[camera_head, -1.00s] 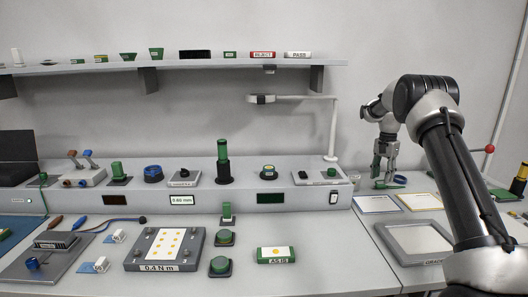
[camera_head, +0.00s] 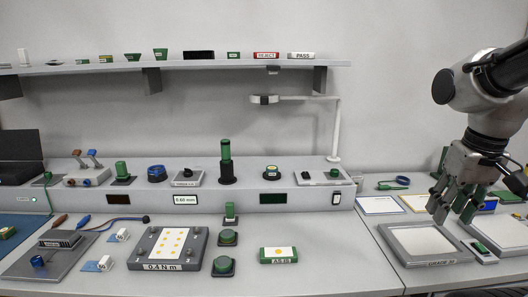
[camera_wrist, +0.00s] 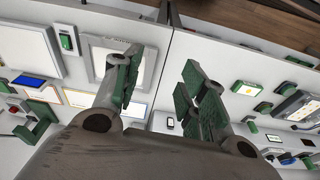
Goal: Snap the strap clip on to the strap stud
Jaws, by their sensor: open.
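My gripper (camera_head: 453,212) is at the right of the head view, pointing down over the white framed tray, with nothing seen between its fingers. In the wrist view its green-padded fingers (camera_wrist: 163,85) are spread apart. I cannot make out the strap clip or the strap stud for certain in either view. A small green-and-white device (camera_head: 484,248) lies right of the tray; it also shows in the wrist view (camera_wrist: 66,38).
The framed tray (camera_head: 392,240) lies under and left of my gripper. Framed sheets (camera_head: 378,212) lie behind it. A green AS IS block (camera_head: 278,262) and a dark torque plate (camera_head: 140,257) are on the left bench. The bench between the block and the tray is clear.

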